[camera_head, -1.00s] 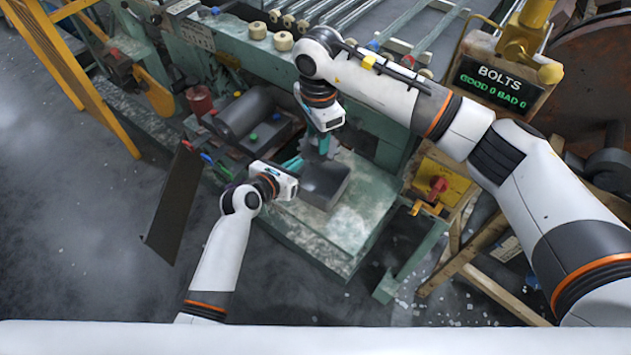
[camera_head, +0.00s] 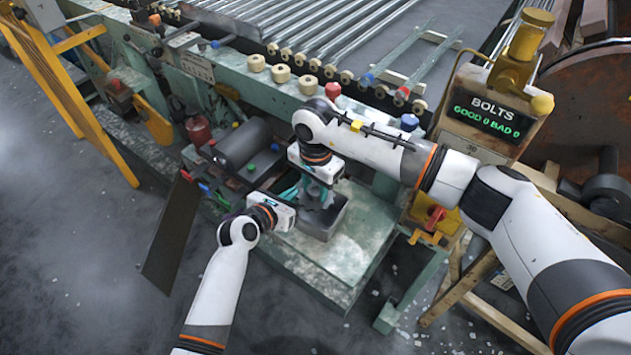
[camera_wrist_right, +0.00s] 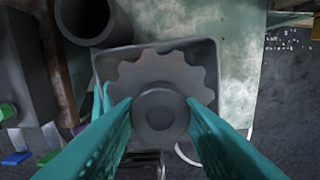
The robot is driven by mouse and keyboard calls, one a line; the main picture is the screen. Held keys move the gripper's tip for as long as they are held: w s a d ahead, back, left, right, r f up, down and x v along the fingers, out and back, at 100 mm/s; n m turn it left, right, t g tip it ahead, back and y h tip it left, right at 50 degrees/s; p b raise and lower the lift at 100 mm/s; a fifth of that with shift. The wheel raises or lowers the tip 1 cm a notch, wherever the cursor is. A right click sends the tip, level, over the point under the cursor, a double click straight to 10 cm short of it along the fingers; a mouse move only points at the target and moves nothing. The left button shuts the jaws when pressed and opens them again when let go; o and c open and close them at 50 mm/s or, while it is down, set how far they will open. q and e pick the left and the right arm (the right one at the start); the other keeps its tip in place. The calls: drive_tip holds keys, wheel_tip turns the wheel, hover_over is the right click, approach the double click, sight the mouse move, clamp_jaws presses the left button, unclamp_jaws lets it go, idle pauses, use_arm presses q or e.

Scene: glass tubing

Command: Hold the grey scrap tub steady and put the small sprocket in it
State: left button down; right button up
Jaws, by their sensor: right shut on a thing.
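The grey scrap tub (camera_head: 326,226) stands on the pale green machine bed; its rim also shows in the right wrist view (camera_wrist_right: 208,62). My right gripper (camera_head: 317,190) is shut on the small sprocket (camera_wrist_right: 163,72), a dark grey toothed disc with a round hub. The sprocket is over the tub's opening, within its outline in the wrist view; its exact height against the rim is unclear. My left gripper (camera_head: 291,194) is at the tub's left side, a teal finger showing by that wall. Its fingertips are largely hidden, so its grip is unclear.
A dark cylinder (camera_head: 243,143) and small coloured-capped items lie left of the tub. A dark panel (camera_head: 172,232) leans further left. Rollers (camera_head: 330,35) run behind, and the BOLTS sign (camera_head: 487,118) stands right. The bed right of the tub is clear.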

drive_tip(key=shift+f, duration=1.8)
drive_tip(key=o, duration=1.2)
drive_tip(key=shift+o, duration=0.2)
wheel_tip(320, 180, up, 12)
use_arm(q)
drive_tip(key=c, duration=1.6)
unclamp_jaws()
